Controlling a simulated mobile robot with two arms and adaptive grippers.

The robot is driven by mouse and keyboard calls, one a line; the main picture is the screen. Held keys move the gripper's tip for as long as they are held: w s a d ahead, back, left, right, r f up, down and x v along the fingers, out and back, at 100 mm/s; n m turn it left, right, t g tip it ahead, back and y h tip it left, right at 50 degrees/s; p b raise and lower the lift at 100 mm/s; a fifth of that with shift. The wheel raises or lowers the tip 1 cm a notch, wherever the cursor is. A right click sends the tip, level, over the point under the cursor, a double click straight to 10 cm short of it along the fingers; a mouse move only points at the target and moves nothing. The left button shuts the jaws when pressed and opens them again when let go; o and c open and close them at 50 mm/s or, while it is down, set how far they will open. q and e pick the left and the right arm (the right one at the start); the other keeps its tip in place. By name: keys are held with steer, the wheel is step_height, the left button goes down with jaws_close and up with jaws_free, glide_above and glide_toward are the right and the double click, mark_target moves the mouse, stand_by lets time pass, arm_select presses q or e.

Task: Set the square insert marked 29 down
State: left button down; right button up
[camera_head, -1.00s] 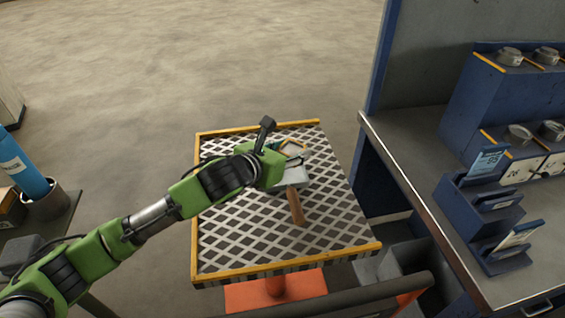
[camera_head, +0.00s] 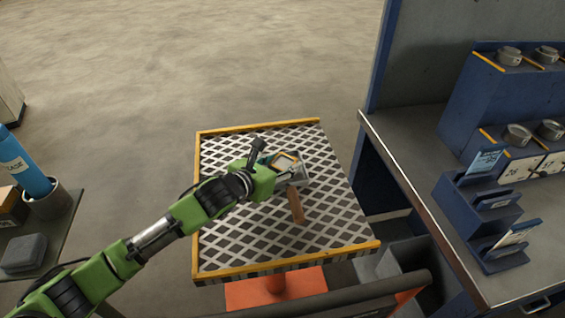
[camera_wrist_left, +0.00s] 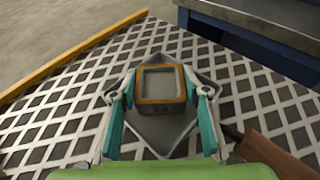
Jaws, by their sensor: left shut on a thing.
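The square insert (camera_wrist_left: 160,84) has an orange rim and a grey hollow; the mark on its near side is too small to read surely. It also shows in the head view (camera_head: 286,162), over the table (camera_head: 237,224) with the white lattice top. My left gripper (camera_wrist_left: 161,92) is shut on it, one teal-backed finger on each side. A grey diamond-shaped plate (camera_wrist_left: 152,133) shows beneath the insert; I cannot tell whether they touch. My right gripper is in neither view.
A brown wooden handle (camera_head: 296,208) lies near the gripper on the lattice top. Much of the top around is bare, with yellow edge strips. A workbench (camera_head: 425,190) with blue racks stands at the right. A blue cylinder (camera_head: 28,172) stands at the left.

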arm_select(q)
steer(key=c, duration=1.2)
jaws_free()
steer(key=shift+r, duration=0.1)
steer(key=v, duration=1.2)
